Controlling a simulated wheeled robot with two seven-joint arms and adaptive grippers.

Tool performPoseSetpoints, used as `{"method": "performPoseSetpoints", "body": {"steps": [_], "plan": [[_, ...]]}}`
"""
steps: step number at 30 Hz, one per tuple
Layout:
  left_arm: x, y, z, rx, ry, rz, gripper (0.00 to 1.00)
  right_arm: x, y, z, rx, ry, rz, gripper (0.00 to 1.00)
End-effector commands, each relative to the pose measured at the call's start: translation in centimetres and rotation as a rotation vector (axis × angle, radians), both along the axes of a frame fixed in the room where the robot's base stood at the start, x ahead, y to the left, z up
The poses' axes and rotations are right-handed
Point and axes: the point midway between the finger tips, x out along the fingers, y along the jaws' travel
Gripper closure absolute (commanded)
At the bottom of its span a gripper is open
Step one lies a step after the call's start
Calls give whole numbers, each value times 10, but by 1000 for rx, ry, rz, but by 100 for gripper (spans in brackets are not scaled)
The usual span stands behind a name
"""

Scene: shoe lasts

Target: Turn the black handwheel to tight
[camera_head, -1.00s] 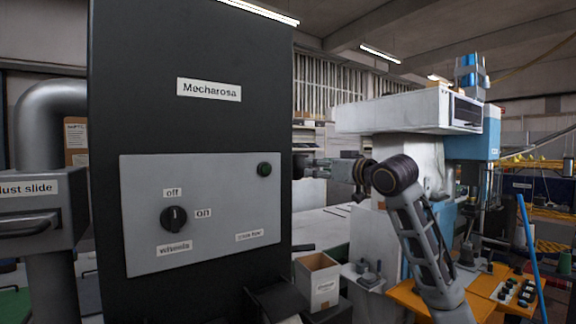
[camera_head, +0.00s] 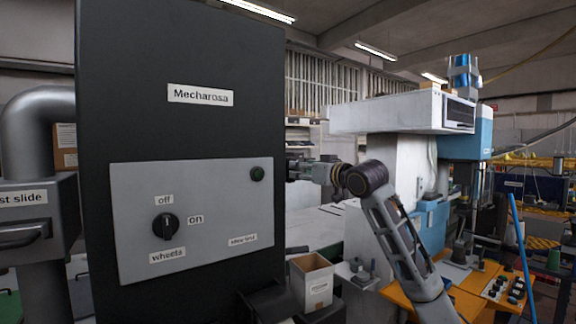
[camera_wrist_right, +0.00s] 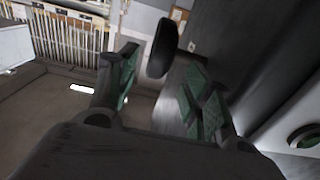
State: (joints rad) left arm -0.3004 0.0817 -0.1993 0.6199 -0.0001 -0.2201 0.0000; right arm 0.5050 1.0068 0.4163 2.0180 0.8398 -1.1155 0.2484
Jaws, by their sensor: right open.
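The black handwheel (camera_wrist_right: 162,48) shows in the right wrist view as a dark round disc seen nearly edge-on. It lies ahead, between the lines of my right gripper's two fingers (camera_wrist_right: 160,92). The fingers are open, with green pads, and no contact with the disc is visible. In the head view my right gripper (camera_head: 303,169) is at the right side of the dark cabinet (camera_head: 180,50), small and partly unclear. I cannot surely make out the handwheel there. My left gripper is not in view.
The cabinet's grey panel (camera_head: 140,255) carries a black off/on knob (camera_head: 166,227) and a dark green button (camera_head: 257,173). A cardboard box (camera_head: 313,283) stands low beside the cabinet. A white and blue machine (camera_head: 400,115) stands behind my right arm.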

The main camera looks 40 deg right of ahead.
Motion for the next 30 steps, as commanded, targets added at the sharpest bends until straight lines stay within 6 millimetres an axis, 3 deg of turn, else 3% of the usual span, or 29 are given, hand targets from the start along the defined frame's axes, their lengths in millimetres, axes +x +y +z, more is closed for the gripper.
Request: {"method": "performPoseSetpoints", "body": {"steps": [21, 30], "plan": [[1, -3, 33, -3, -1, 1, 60, 69, -8, 2, 2, 2, 0, 50], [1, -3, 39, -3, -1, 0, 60, 84, -10, 0, 1, 1, 0, 50]]}}
